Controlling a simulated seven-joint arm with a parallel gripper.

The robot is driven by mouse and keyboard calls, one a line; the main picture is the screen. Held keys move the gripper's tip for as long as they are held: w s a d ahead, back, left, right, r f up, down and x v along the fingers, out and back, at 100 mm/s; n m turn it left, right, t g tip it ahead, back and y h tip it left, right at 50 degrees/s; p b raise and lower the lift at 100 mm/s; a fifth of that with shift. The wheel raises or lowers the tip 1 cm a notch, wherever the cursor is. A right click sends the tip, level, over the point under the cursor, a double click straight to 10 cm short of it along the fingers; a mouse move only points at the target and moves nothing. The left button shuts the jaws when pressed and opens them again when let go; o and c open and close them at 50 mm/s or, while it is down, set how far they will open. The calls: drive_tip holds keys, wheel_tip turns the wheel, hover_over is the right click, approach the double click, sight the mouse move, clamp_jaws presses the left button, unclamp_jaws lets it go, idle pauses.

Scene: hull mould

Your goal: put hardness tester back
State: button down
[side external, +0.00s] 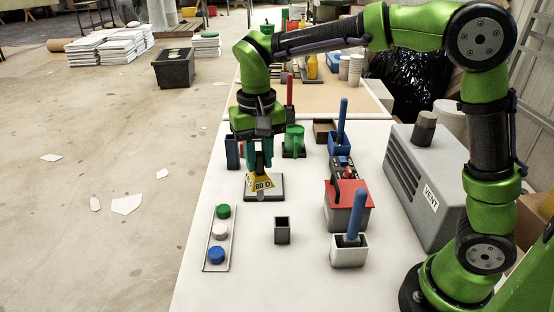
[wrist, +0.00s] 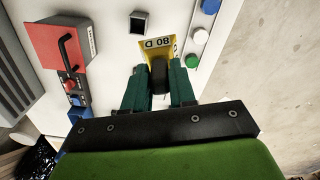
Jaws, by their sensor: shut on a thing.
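The hardness tester (side external: 262,183), a yellow piece marked "80 D" with a dark body and a grey tip at its bottom, is in my gripper (side external: 260,160). It hangs tip down in front of a dark-edged flat plate (side external: 277,193) with a light top. I cannot tell whether the tip touches the plate. In the wrist view, my teal fingers (wrist: 160,85) are closed on both sides of the tester's dark body, and the yellow label (wrist: 157,46) shows beyond them.
A small open dark box (side external: 282,232) stands nearby. A strip (side external: 216,245) holds green, white and blue caps. To the right are a red-topped box (side external: 349,192), a white holder (side external: 349,255) with a blue handle, and a grey vent box (side external: 420,190). A green holder (side external: 294,142) stands behind.

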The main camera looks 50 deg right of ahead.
drive_tip(key=s+d+f+m, duration=0.1)
drive_tip(key=s+d+m, duration=0.2)
drive_tip(key=s+m, duration=0.1)
wheel_tip(320, 180, down, 10)
drive_tip(key=shift+w, duration=0.2)
drive_tip(key=shift+f, duration=0.1)
drive_tip(key=shift+f, duration=0.1)
drive_tip(key=c, duration=0.9)
unclamp_jaws()
